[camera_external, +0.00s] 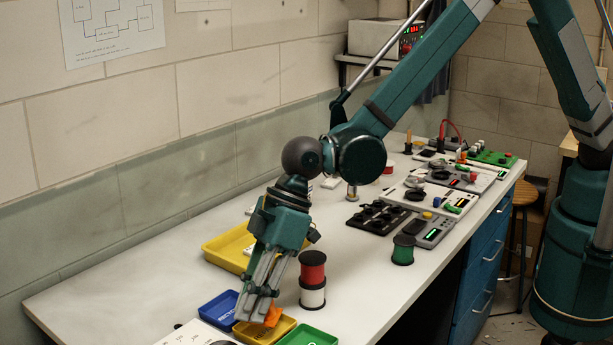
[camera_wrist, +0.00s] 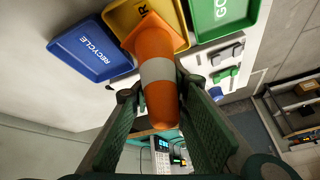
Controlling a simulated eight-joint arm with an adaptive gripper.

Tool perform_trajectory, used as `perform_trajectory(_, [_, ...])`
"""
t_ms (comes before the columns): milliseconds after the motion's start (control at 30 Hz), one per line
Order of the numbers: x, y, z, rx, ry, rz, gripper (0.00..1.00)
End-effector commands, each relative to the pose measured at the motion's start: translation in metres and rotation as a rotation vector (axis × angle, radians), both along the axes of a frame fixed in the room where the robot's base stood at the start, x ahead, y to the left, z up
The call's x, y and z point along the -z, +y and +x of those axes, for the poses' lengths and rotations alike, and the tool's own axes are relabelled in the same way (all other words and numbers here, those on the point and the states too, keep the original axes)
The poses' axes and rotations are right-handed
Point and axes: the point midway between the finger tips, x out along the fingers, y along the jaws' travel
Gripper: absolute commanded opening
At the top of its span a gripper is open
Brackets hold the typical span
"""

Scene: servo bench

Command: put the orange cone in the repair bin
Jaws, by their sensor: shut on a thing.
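The orange cone (camera_wrist: 155,45) has a white band and is held between the fingers of my gripper (camera_wrist: 160,92) in the wrist view. In the external view the cone (camera_external: 273,316) shows at the fingertips of my gripper (camera_external: 259,308), which points down over the yellow bin. The small yellow bin (camera_external: 246,332) stands between the blue and green bins. In the wrist view the cone's wide base overlaps the yellow bin (camera_wrist: 118,17) and hides most of its label; only a final "R" shows. I cannot tell whether the cone touches the bin.
A blue bin (camera_wrist: 85,55) marked "RECYCLE" and a green bin (camera_wrist: 222,18) flank the yellow one. Red and white spools (camera_external: 312,270) stand stacked close to my gripper's right. A larger yellow tray (camera_external: 228,252) lies behind. Electronics (camera_external: 378,217) cover the bench further right.

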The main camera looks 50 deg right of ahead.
Motion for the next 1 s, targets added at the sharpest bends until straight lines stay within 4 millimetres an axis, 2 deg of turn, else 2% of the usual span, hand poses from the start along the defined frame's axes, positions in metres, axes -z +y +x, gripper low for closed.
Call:
perform_trajectory(400, [0.035, 0.000, 0.000, 0.000, 0.000, 0.000, 0.00])
perform_trajectory(867, [0.040, 0.000, 0.000, 0.000, 0.000, 0.000, 0.00])
perform_trajectory(900, [0.039, 0.000, 0.000, 0.000, 0.000, 0.000, 0.21])
perform_trajectory(933, [0.039, 0.000, 0.000, 0.000, 0.000, 0.000, 0.24])
perform_trajectory(1000, [0.039, 0.000, 0.000, 0.000, 0.000, 0.000, 0.24])
